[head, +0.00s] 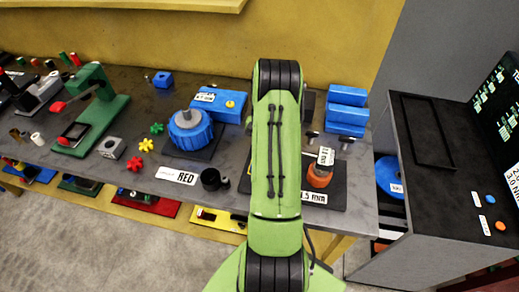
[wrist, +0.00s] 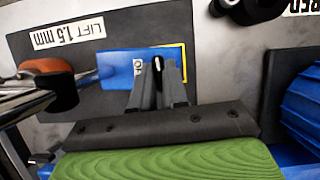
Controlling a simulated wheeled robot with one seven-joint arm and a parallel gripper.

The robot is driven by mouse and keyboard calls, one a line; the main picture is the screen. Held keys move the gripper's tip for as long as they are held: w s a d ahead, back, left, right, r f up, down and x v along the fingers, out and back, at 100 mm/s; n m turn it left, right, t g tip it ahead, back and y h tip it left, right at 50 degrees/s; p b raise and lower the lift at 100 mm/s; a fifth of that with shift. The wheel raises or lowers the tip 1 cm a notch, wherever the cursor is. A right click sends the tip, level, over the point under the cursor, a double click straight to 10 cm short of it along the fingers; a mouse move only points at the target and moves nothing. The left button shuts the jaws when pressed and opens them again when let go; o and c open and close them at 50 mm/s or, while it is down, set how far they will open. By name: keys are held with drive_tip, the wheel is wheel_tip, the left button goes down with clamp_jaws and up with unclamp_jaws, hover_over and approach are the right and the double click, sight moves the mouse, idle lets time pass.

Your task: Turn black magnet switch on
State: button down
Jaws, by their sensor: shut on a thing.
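In the wrist view, my gripper (wrist: 158,80) points at a blue block (wrist: 113,66) on a dark plate (wrist: 200,28). The small black magnet switch (wrist: 157,64) stands between the two grey fingertips, which are shut on it. A yellow line runs along the block's right end. The fingers hide part of the block. In the head view, my green arm covers the gripper, the switch and most of the block.
An orange and black knob (wrist: 48,80) is left of the block, near a "LIFT 1.5 mm" label (wrist: 68,30). A blue ribbed drum (head: 190,132) stands left of my arm. Blue blocks (head: 346,110) are stacked right of it.

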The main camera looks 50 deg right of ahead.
drive_tip(key=shift+m, duration=0.5)
drive_tip(key=shift+t, duration=0.3)
drive_tip(key=c, duration=1.1)
unclamp_jaws()
drive_tip(key=shift+c, duration=0.2)
drive_tip(key=p+v, duration=0.2)
drive_tip(key=v, duration=1.3)
drive_tip(key=shift+d+r, duration=0.15)
drive_tip(key=shift+r, duration=0.15)
drive_tip(key=shift+w, duration=0.1)
